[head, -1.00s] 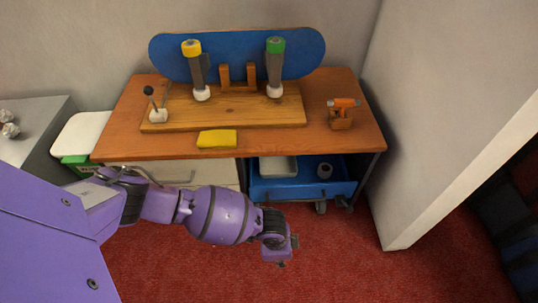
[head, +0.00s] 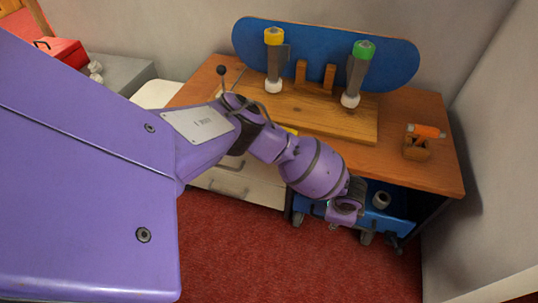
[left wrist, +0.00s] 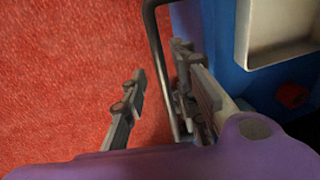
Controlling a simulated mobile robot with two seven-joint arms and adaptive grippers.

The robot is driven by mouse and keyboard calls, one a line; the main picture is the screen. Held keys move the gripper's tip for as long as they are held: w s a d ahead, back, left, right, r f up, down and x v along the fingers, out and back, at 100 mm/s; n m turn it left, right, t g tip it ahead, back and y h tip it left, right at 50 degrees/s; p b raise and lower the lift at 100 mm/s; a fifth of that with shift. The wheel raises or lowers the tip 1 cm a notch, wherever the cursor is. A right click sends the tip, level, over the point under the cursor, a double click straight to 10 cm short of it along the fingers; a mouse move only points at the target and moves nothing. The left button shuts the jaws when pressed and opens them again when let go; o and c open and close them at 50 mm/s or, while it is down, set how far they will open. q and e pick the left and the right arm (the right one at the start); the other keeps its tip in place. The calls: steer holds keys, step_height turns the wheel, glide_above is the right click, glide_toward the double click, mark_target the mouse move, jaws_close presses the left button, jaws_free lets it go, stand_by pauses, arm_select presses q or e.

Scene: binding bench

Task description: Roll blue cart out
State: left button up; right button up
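The blue cart (head: 398,224) stands on casters under the workbench, partly hidden by my left arm. A grey cup-like ring (head: 381,200) sits in it. In the left wrist view the cart's blue side (left wrist: 222,35) is at the right, with a pale tray (left wrist: 285,30) on it. A dark bent metal bar (left wrist: 157,45), apparently the cart's handle, runs along that side. My left gripper (left wrist: 160,58) is open, with the bar between its two fingers; I cannot tell whether they touch it. In the head view my wrist hides the fingers. My right gripper is out of view.
The wooden bench (head: 440,165) holds a blue skateboard deck (head: 320,55) and an orange-handled tool (head: 425,132). White drawers (head: 235,182) stand left of the cart, and a wall (head: 490,170) at the right. Red carpet (head: 270,265) in front is clear.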

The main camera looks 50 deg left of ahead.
arm_select(q)
steer(key=shift+w, duration=0.2)
steer(key=c, duration=0.7)
steer(key=shift+s, duration=0.1)
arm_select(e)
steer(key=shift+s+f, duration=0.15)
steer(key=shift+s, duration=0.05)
